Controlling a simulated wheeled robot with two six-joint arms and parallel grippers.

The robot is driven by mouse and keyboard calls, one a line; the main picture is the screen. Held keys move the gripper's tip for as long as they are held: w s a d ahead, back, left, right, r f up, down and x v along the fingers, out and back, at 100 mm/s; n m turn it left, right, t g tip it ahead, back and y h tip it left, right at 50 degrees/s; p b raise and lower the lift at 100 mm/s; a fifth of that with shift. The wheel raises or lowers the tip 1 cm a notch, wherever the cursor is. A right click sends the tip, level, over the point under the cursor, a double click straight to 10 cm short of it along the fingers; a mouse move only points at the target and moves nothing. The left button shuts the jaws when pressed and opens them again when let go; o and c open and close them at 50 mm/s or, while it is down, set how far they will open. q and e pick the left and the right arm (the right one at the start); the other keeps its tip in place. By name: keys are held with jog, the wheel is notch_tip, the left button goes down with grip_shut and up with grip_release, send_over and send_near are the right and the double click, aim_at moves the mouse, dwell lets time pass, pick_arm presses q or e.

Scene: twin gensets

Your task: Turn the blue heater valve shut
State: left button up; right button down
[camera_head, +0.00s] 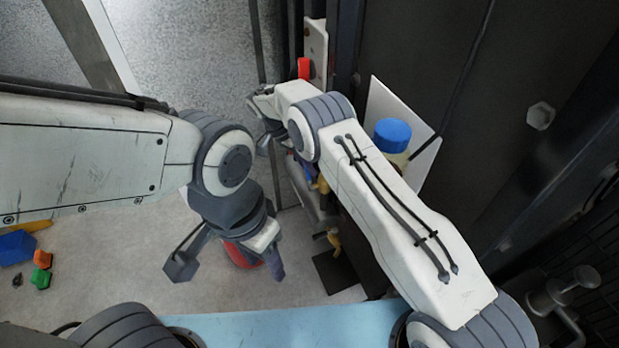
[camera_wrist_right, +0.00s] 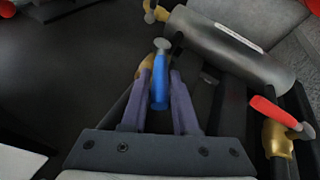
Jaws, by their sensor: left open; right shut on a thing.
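The blue valve handle (camera_wrist_right: 158,84) shows in the right wrist view, with a grey rounded end above it. It lies between the two purple-grey fingers of my right gripper (camera_wrist_right: 163,90), which is shut on it. A brass fitting shows just left of the handle, partly hidden by a finger. In the head view my right gripper (camera_head: 262,122) is at the far end of the right arm, by the machine's side. The held handle is hard to make out there. My left gripper (camera_head: 226,268) is open and empty, low above the floor, apart from the valve.
A dark grey cylinder (camera_wrist_right: 232,50) with a white label and a red handle (camera_wrist_right: 275,114) on a brass valve are close to the right gripper. A blue-capped bottle (camera_head: 392,135) stands beside the right arm. Coloured pieces (camera_head: 41,259) lie at left. A red object (camera_head: 241,254) sits beneath my left gripper.

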jog(key=shift+w+f+b, duration=0.45)
jog(key=shift+b, duration=0.65)
jog(key=shift+r+g+b, duration=0.3)
jog(key=shift+g+b, duration=0.1)
jog(key=shift+b, duration=0.2)
pick_arm(q)
notch_tip(320, 180, down, 4)
jog(key=shift+f, duration=0.25)
pick_arm(e)
jog(key=shift+r, duration=0.1)
jog(key=c, duration=0.7)
grip_release()
jog(key=shift+s, duration=0.1)
jog(key=shift+a, duration=0.1)
